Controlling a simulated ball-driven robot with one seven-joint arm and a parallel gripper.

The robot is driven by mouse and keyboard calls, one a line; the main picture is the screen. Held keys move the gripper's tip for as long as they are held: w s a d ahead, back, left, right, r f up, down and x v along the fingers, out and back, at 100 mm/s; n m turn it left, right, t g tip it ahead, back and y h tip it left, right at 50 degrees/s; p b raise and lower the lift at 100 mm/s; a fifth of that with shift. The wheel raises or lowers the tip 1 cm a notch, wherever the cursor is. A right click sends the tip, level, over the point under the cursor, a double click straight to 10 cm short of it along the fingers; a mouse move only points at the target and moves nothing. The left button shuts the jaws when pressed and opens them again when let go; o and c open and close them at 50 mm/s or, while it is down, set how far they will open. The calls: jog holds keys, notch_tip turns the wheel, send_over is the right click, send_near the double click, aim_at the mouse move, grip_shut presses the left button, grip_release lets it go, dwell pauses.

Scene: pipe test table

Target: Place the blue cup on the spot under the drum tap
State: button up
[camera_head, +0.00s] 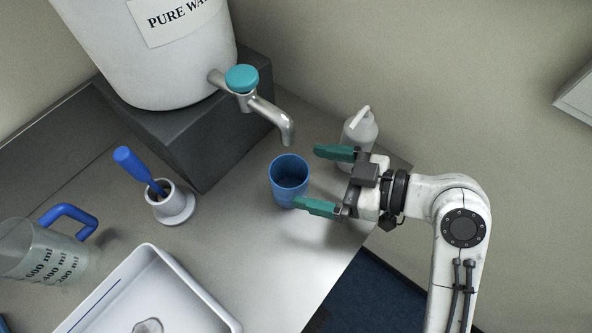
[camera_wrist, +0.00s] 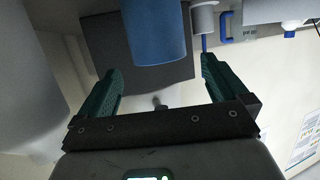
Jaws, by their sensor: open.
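The blue cup (camera_head: 287,185) stands upright on the grey table below the end of the drum tap (camera_head: 262,108). The tap is metal with a teal knob and comes out of the white drum (camera_head: 180,55). My gripper (camera_head: 316,178) is open, with green fingers pointing left just to the right of the cup. In the wrist view the blue cup (camera_wrist: 157,30) is ahead, roughly between the directions of my open gripper's two fingers (camera_wrist: 160,72). I cannot tell whether a finger touches the cup. The marked spot is not visible.
A dark block (camera_head: 215,125) carries the drum. A white tray (camera_head: 150,262) is in front. The table edge is at the right.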

jog(key=v, duration=0.6)
jog(key=shift+b, duration=0.35)
